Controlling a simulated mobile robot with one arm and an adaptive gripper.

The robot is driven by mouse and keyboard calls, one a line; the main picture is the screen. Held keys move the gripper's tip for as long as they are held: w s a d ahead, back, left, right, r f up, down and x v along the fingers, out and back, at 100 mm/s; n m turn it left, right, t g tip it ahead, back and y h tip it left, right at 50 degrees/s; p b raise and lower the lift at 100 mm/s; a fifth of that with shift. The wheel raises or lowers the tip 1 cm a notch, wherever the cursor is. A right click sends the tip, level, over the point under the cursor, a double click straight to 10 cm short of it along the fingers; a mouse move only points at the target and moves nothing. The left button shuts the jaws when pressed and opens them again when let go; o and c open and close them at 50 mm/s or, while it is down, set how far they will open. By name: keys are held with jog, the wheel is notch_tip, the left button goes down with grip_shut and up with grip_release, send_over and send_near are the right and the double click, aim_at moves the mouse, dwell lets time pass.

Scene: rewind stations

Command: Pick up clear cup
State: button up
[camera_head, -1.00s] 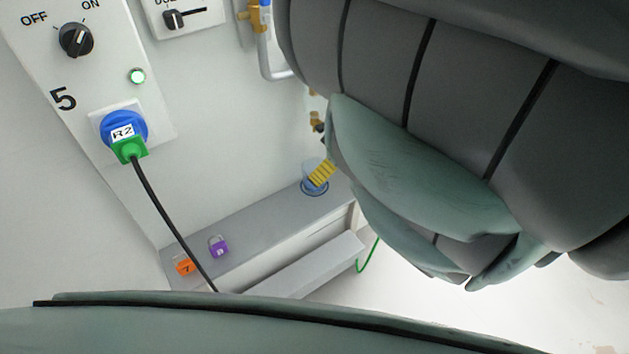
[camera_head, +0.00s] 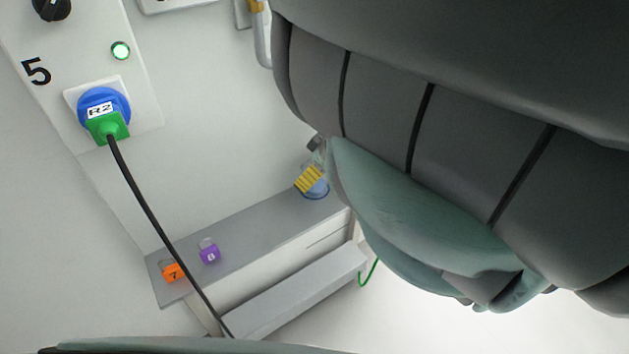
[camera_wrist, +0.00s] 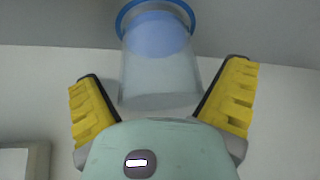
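The clear cup (camera_wrist: 160,70) has a blue ring at one end and shows between the two yellow fingers of my gripper (camera_wrist: 162,95) in the wrist view. The fingers stand apart on either side, and no clear contact with the cup shows. In the head view the cup (camera_head: 317,189) is at the far right end of the grey shelf (camera_head: 262,222). One yellow finger of my gripper (camera_head: 309,179) overlaps it there. My arm hides the rest of the gripper and the area to its right.
A black cable (camera_head: 150,215) hangs from the blue and green R2 plug (camera_head: 104,112) across the shelf's left part. The shelf between padlocks and cup is clear.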

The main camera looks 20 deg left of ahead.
jog(key=c, duration=1.1)
jog(key=shift+r, duration=0.1)
